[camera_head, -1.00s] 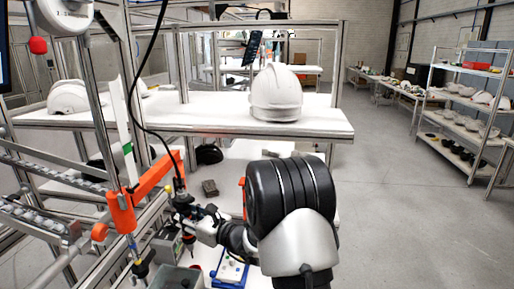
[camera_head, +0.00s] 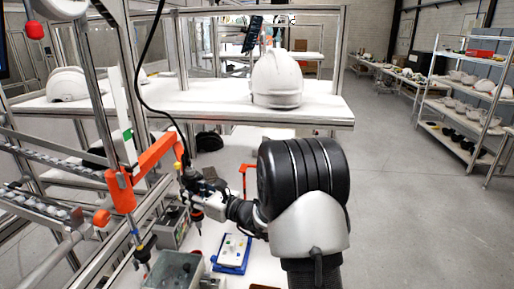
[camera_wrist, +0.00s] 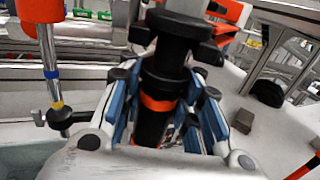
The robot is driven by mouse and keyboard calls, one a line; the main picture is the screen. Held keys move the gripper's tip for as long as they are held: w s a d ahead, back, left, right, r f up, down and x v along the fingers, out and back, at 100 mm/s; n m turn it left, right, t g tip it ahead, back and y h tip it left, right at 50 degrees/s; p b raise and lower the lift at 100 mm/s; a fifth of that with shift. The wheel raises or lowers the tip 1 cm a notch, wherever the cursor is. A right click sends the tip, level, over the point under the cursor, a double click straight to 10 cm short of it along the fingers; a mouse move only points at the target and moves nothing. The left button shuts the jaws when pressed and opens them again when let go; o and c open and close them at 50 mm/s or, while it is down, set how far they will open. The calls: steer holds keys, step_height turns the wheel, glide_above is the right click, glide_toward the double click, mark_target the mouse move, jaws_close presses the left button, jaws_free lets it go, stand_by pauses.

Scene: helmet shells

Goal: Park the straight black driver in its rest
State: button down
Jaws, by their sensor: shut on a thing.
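My gripper (camera_head: 194,190) is shut on the straight black driver (camera_wrist: 157,95), whose body carries an orange ring. In the wrist view the driver stands upright between the blue-padded fingers. In the head view its top shows small beside the right end of an orange bracket (camera_head: 150,160), with a black cable rising from it and its lower end pointing down. The bracket is clamped to an upright post, and I cannot tell whether the driver touches it. I cannot make out the rest clearly.
A blue tray (camera_head: 232,253) and grey boxes (camera_head: 172,227) stand below on the white bench. A white shelf (camera_head: 210,108) with a white helmet (camera_head: 277,80) spans the back. Metal frame posts and a roller rail (camera_head: 40,205) crowd the left.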

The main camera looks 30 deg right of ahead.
steer(key=d+r+p, duration=0.4)
steer(key=d+r, duration=0.1)
steer(key=shift+w+d+r, duration=0.15)
steer(key=shift+r, duration=0.05)
stand_by(0.4)
steer(key=d+r+p, duration=0.2)
steer(key=d+p, duration=0.1)
steer(key=d, duration=0.6)
steer(key=shift+s+d+r, duration=0.2)
steer(key=shift+r, duration=0.05)
steer(key=d+p, duration=0.1)
steer(key=d, duration=0.7)
steer(key=shift+d+p, duration=0.3)
steer(key=shift+d, duration=0.05)
steer(key=shift+w, duration=0.1)
stand_by(0.3)
